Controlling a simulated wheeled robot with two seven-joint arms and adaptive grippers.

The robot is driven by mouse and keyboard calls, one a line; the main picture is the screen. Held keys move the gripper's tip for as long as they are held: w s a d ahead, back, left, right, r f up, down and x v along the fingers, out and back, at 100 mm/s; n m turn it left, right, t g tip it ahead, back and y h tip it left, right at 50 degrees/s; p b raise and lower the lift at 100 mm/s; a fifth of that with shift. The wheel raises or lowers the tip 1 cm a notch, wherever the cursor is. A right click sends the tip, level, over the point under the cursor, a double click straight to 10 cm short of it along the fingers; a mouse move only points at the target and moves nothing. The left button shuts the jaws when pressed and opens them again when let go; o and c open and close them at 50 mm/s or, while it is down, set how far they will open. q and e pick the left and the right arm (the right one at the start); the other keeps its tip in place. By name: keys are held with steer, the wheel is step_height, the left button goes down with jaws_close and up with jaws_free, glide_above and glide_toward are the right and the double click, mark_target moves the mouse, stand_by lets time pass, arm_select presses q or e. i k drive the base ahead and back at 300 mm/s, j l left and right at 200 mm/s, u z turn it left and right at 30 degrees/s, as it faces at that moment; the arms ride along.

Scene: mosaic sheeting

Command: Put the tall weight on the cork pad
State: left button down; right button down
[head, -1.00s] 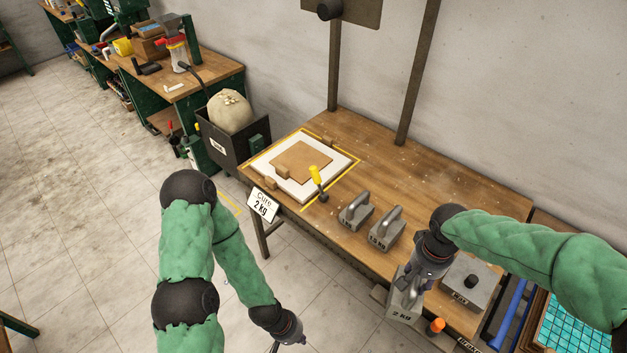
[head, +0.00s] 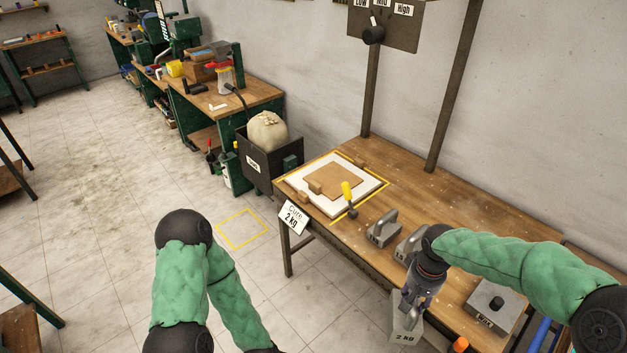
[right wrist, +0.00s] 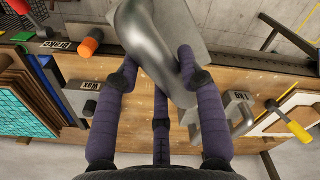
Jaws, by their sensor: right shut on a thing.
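The tall weight (head: 406,331), grey and marked 2 KG, hangs below my right gripper (head: 414,296) at the table's front edge. In the right wrist view the fingers (right wrist: 157,72) close around the grey handle of the tall weight (right wrist: 205,30). The cork pad (head: 333,181) is a brown square on a white board at the table's far left end, well away from the held weight. Nothing stands on the middle of the pad. My left gripper is below the picture; only its arm shows.
Two lower grey weights, one nearer the pad (head: 382,229) and one beside my right gripper (head: 408,244), stand between. A yellow-handled tool (head: 348,196) is at the board's front corner. Brown blocks (head: 314,187) edge the pad. A "Cure 2 kg" sign (head: 292,217) hangs at the table's corner.

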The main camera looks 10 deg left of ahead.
mark_target(334, 178)
steer(key=u, duration=1.1)
steer(key=i+u, duration=0.35)
steer(key=i, duration=1.4)
steer(key=i+z, duration=0.1)
steer(key=i, duration=0.3)
steer(key=i+j+z, duration=0.15)
steer(key=i, duration=0.3)
steer(key=z, duration=1.45)
